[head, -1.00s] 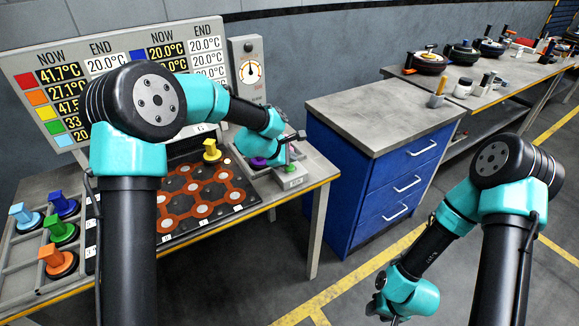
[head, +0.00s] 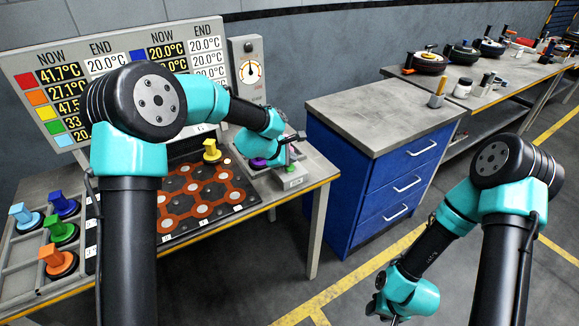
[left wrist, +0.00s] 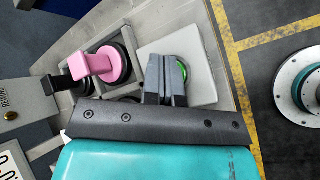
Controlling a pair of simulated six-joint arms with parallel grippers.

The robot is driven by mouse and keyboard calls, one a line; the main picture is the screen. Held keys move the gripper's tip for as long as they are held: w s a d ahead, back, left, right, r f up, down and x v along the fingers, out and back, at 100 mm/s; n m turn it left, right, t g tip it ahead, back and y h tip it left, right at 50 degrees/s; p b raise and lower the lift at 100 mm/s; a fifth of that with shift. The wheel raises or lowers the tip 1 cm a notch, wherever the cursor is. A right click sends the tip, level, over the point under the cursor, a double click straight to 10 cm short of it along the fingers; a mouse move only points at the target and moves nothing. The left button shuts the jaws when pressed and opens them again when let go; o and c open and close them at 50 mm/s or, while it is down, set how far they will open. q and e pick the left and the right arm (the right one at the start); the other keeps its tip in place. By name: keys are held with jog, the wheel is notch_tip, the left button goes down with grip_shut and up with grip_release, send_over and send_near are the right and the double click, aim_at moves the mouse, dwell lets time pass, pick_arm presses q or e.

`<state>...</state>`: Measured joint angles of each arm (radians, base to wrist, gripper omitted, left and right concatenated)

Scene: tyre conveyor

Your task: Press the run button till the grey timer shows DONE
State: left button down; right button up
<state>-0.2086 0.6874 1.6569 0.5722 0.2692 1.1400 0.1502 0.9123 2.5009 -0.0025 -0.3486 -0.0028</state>
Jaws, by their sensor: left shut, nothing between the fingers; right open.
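The run button (left wrist: 184,72) is green and sits on a pale square box at the table's right end; the box (head: 292,183) also shows in the head view. My left gripper (left wrist: 167,60) is shut and empty, its fingertips over the button and hiding part of it. I cannot tell whether they touch it. In the head view this gripper (head: 291,158) is just above the box. The grey timer (head: 250,70) stands behind, with a white dial; its small lettering is not readable. My right gripper (head: 385,306) is open, low over the floor, and partly hidden.
A pink-handled piece (left wrist: 92,63) sits in a tray beside the button box. A board of red hexagons with a yellow piece (head: 211,150) lies left of my left gripper. A blue cabinet (head: 375,185) stands to the right. A temperature panel (head: 110,60) is behind.

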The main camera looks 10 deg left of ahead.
pick_arm(q)
jog(key=shift+f, duration=0.35)
jog(key=shift+f, duration=0.6)
dwell(1.1)
jog(key=shift+r, duration=1)
jog(key=shift+r, duration=0.15)
jog(key=shift+r, duration=2.4)
